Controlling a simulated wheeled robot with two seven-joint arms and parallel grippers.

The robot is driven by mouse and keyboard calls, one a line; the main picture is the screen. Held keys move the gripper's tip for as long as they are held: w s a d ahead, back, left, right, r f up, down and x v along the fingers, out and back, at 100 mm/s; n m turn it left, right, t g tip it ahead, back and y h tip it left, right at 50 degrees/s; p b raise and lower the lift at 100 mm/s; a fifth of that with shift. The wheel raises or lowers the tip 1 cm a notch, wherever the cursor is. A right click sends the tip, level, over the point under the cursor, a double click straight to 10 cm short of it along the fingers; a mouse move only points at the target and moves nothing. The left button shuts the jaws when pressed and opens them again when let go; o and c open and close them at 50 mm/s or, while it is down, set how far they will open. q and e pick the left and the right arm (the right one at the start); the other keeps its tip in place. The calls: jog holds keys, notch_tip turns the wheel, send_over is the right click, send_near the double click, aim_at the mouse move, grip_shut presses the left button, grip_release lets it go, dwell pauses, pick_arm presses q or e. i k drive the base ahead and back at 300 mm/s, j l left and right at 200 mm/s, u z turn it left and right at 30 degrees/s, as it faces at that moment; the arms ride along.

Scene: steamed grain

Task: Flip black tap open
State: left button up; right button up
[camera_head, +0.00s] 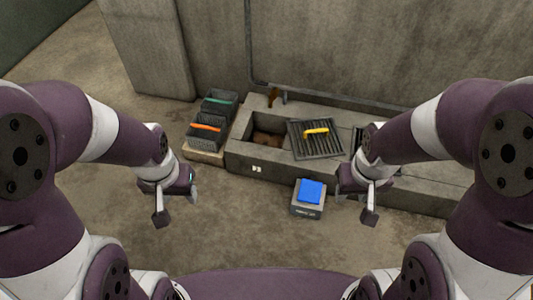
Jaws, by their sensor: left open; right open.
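A small brown upright piece (272,96) stands at the back of the concrete trough (240,152), near the wall. A small dark part (284,97) sits just right of it. It may be the black tap, but it is too small to tell its shape or setting. My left gripper (177,207) is open and empty over bare floor, in front of the trough and to its left. My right gripper (354,206) is open and empty in front of the trough's right part. Both grippers are well apart from the dark part.
A dark grate (328,146) with a yellow handle (316,131) lies over the trough. Two dark baskets, one with an orange handle (206,127) and one with a green handle (221,100), stand at its left. A grey box with a blue top (311,191) stands in front.

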aim_at(274, 86)
jog(key=i+j+u, duration=0.2)
jog(key=i, duration=0.4)
jog(key=i+j+u, duration=0.15)
jog(key=i, duration=0.45)
jog(key=i+j+u, duration=0.2)
jog(key=i, duration=0.45)
